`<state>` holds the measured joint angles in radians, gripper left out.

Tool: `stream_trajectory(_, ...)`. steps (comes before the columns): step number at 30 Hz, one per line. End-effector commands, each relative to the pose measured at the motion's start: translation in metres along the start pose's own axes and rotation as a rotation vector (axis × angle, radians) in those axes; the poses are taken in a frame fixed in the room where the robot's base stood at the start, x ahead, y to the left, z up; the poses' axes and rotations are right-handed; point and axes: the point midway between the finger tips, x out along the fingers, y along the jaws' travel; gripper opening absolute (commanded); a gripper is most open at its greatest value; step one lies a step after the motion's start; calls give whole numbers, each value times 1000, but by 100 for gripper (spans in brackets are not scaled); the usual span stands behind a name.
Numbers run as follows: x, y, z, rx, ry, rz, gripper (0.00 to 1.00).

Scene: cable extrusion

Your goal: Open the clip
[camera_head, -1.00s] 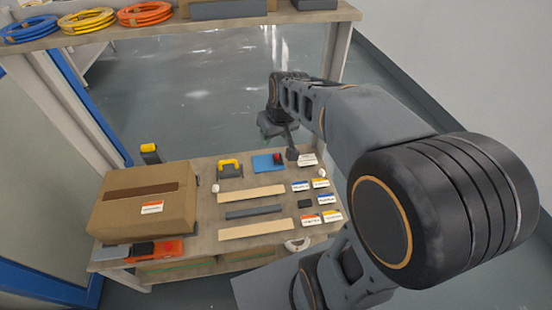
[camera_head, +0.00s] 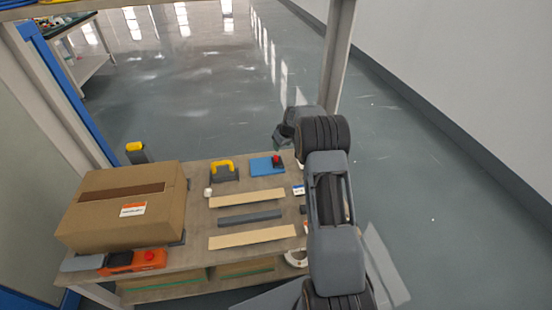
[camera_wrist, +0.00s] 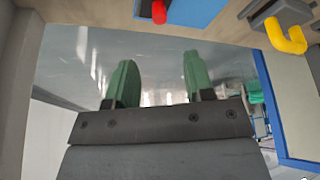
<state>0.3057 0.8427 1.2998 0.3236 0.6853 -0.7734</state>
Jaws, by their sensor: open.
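I cannot tell for certain which item is the clip. A dark grey piece with a yellow handle (camera_head: 222,170) sits at the back of the table; the yellow handle also shows at the top right of the wrist view (camera_wrist: 288,36). To its right lies a blue plate (camera_head: 260,165) with a red knob (camera_head: 277,160); the red knob also shows at the top of the wrist view (camera_wrist: 159,12). My gripper (camera_wrist: 160,82) has two green fingers spread wide apart with nothing between them. In the head view it is mostly hidden behind my arm, near the table's back right corner.
A cardboard box (camera_head: 110,215) fills the table's left side, with an orange tool (camera_head: 133,260) in front. Two pale strips (camera_head: 248,198) and a dark strip (camera_head: 250,217) lie mid-table. My arm hides most of the right side. A frame post (camera_head: 337,60) rises behind.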

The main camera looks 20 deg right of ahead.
Motion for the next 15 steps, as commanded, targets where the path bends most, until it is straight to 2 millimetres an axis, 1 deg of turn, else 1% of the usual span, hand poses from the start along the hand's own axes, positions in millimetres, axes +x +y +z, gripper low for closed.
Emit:
stream_trajectory(1,13,-1,1,-1,-2,-2,48)
stream_trajectory(6,47,-1,1,0,-3,-2,48)
stream_trajectory(12,79,-1,1,0,-2,-1,48)
stream_trajectory(15,91,-1,1,0,-1,0,48)
